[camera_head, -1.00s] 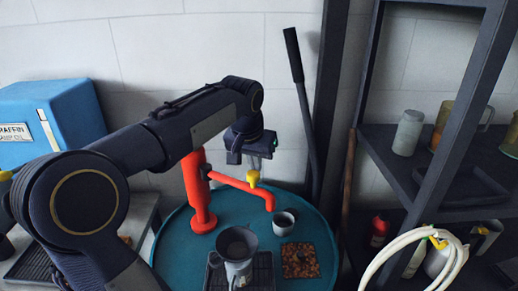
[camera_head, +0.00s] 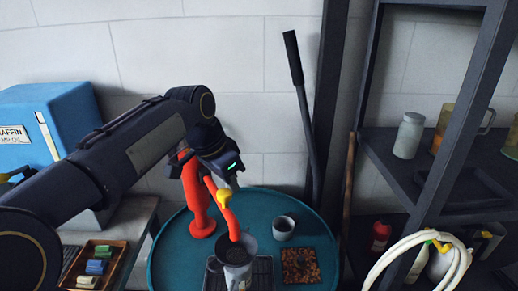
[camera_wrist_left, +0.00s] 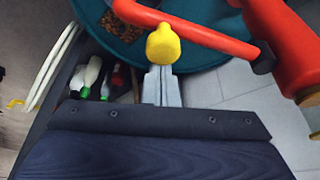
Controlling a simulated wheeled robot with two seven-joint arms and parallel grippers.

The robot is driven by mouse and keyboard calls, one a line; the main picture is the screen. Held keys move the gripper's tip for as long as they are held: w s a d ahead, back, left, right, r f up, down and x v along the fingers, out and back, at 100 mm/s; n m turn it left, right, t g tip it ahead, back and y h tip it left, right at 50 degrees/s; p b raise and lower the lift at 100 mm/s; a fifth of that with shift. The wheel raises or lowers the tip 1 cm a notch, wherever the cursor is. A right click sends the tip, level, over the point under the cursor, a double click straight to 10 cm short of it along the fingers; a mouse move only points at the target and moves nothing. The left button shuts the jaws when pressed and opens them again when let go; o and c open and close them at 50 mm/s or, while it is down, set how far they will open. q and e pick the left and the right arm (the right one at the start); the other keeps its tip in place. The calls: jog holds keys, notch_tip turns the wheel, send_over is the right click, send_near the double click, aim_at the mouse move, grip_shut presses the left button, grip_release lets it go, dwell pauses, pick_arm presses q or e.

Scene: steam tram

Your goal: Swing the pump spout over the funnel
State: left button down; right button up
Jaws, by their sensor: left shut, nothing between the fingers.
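The red pump (camera_head: 200,210) stands upright on a round teal table. Its red spout (camera_head: 229,218) points toward me, and its end appears over the mouth of the grey funnel (camera_head: 238,254). A yellow knob (camera_head: 224,198) sits on the spout; it also shows in the left wrist view (camera_wrist_left: 163,45). My left gripper (camera_head: 231,182) is shut and empty. Its closed fingertips (camera_wrist_left: 162,85) are right at the knob, seemingly touching its side. The funnel is not in the left wrist view. My right gripper is out of view.
A small grey cup (camera_head: 284,228) and a tray of brown bits (camera_head: 301,266) stand on the teal table (camera_head: 171,262), right of the funnel. A dark shelf (camera_head: 385,160) is at right, with a pale coiled hose (camera_head: 385,262). A blue box (camera_head: 75,110) is at left.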

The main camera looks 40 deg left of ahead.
pick_arm(q)
jog(key=shift+s+a, duration=0.1)
jog(key=shift+s, duration=0.05)
dwell(0.3)
jog(key=v, duration=0.7)
jog(key=shift+r, duration=0.4)
jog(key=shift+f, duration=0.1)
